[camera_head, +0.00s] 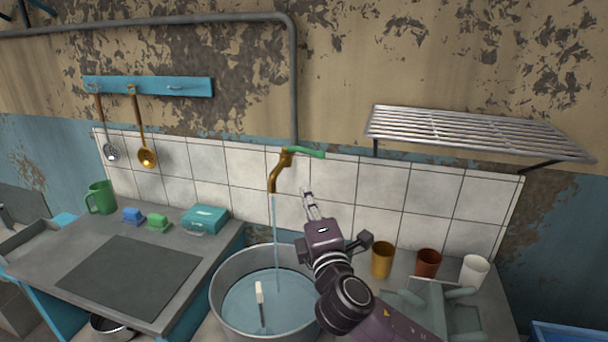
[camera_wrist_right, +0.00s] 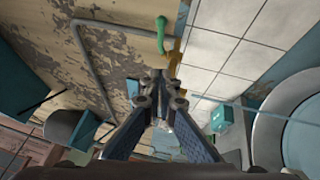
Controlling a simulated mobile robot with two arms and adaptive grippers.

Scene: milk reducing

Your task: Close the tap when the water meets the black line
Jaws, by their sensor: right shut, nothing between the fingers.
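The brass tap (camera_head: 275,172) on the tiled wall has a green handle (camera_head: 309,152) pointing right. A thin water stream (camera_head: 276,235) falls from its spout into a large metal pot (camera_head: 222,296), which holds water. A pale upright stick (camera_head: 261,305) stands in the water; I cannot make out a black line. My right gripper (camera_head: 308,200) is shut and empty, below and slightly right of the handle, apart from it. In the right wrist view, the shut fingertips (camera_wrist_right: 160,88) point toward the tap and the green handle (camera_wrist_right: 161,35). My left gripper is not in view.
A metal rack (camera_head: 480,133) juts from the wall at upper right. Several cups, including a yellow one (camera_head: 382,260), stand right of my right gripper. A teal box (camera_head: 205,219) and a green mug (camera_head: 101,197) sit on the left counter.

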